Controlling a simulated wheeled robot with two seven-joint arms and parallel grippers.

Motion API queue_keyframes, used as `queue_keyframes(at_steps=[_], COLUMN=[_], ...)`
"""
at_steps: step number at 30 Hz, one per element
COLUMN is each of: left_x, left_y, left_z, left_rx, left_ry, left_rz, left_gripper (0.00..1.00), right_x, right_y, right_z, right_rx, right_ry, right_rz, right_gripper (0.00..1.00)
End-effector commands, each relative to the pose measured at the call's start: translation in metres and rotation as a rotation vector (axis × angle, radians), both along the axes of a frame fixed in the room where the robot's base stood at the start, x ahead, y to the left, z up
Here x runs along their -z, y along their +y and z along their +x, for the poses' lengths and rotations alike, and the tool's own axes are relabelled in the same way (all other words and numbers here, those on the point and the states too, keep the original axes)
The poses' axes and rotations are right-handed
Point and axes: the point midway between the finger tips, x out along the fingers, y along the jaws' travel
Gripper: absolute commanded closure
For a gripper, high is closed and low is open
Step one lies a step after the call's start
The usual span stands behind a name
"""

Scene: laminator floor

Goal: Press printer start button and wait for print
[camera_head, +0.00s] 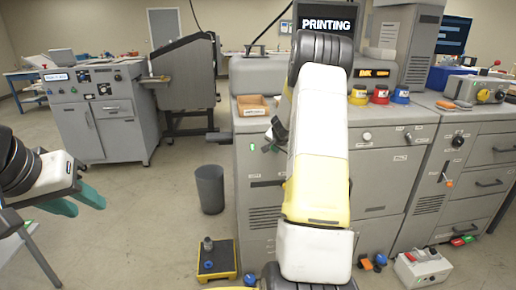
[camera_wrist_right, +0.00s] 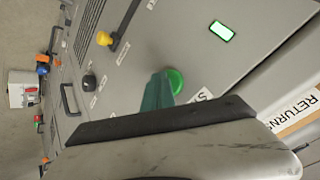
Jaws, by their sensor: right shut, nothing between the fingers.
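The printer is a grey machine (camera_head: 262,185) in the middle of the head view. Its screen (camera_head: 326,20) reads "PRINTING". In the right wrist view a round green button (camera_wrist_right: 175,81) sits on the grey panel, with a partly covered label beside it. My right gripper (camera_wrist_right: 158,93) is shut and empty, its teal fingertips at the edge of the button; I cannot tell whether they touch it. In the head view my right arm hides most of that spot. My left gripper (camera_head: 77,200) is open and empty at the far left, away from the printer.
A lit green rectangle (camera_wrist_right: 222,31) glows on the panel. A cardboard tray (camera_head: 251,106) and ink pots (camera_head: 380,95) stand on top. A grey bin (camera_head: 210,189) and a yellow-edged platform (camera_head: 216,262) stand on the floor. A control box (camera_head: 422,268) lies at right.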

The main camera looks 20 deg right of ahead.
Motion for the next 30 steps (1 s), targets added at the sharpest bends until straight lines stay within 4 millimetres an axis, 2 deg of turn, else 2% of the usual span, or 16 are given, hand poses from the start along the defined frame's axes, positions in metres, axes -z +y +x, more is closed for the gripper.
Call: queue_keyframes(at_steps=[12,25,30], left_x=[0.0,0.0,0.0], left_y=[0.0,0.0,0.0], left_z=[0.0,0.0,0.0], left_rx=[0.0,0.0,0.0], left_ry=[0.0,0.0,0.0], left_rz=[0.0,0.0,0.0], left_gripper=[0.64,0.64,0.64], right_x=[-0.001,-0.001,-0.001], right_y=[0.003,0.005,0.006], right_z=[-0.017,-0.02,-0.035], right_rx=[0.002,0.001,0.004], right_ry=[0.0,0.001,0.002], right_rz=[0.0,0.0,0.001], right_gripper=[1.0,1.0,1.0])
